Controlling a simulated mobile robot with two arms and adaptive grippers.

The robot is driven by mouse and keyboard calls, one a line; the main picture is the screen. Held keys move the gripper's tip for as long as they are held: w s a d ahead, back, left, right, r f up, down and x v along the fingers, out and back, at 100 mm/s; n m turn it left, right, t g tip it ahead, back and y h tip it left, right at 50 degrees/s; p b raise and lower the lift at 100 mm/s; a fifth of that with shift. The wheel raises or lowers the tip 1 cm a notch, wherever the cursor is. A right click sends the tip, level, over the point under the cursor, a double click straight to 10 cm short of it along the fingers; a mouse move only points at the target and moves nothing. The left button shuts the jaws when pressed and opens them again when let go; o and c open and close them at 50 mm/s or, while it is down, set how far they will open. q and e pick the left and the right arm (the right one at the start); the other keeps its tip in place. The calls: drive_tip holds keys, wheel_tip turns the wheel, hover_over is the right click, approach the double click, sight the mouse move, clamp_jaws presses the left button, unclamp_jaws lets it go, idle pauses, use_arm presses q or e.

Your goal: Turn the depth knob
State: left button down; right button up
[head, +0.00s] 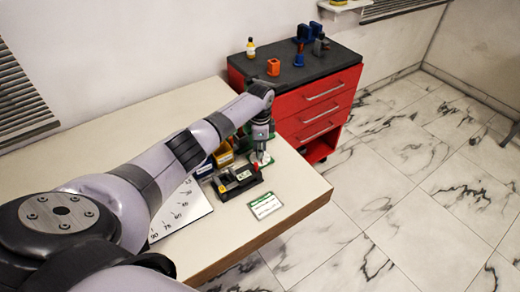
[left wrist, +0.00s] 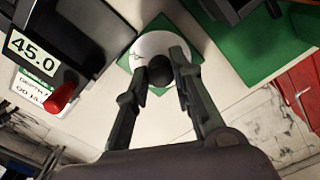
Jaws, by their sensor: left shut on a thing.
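The depth knob shows in the left wrist view as a dark round knob (left wrist: 160,74) at the middle of a white dial disc (left wrist: 152,43) on a green plate. My left gripper (left wrist: 160,66) points down at it, with one finger on each side, and is shut on it. In the head view my left gripper (head: 262,152) reaches down over the white dial, largely hiding the knob. A dark gauge box (head: 238,181) stands beside it. Its display (left wrist: 32,53) reads 45.0, and a red knob (left wrist: 62,97) sticks out from it. My right gripper is not in view.
A green-and-white card (head: 265,205) lies near the table's front edge. A white sheet with numbers (head: 184,208) lies partly behind my arm. A yellow bin (head: 223,155) stands close to my gripper. A red drawer cabinet (head: 322,108) stands beyond the table (head: 292,215).

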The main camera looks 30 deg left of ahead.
use_arm(q)
drive_tip(key=m, duration=0.4)
drive_tip(key=shift+m, duration=0.3)
drive_tip(key=shift+m+b, duration=0.45)
drive_tip(key=shift+m, duration=1.55)
drive_tip(key=shift+w+r, duration=0.1)
drive_tip(key=c, duration=1.4)
unclamp_jaws()
drive_tip(key=shift+o, duration=0.2)
drive_tip(key=shift+r, duration=3.7)
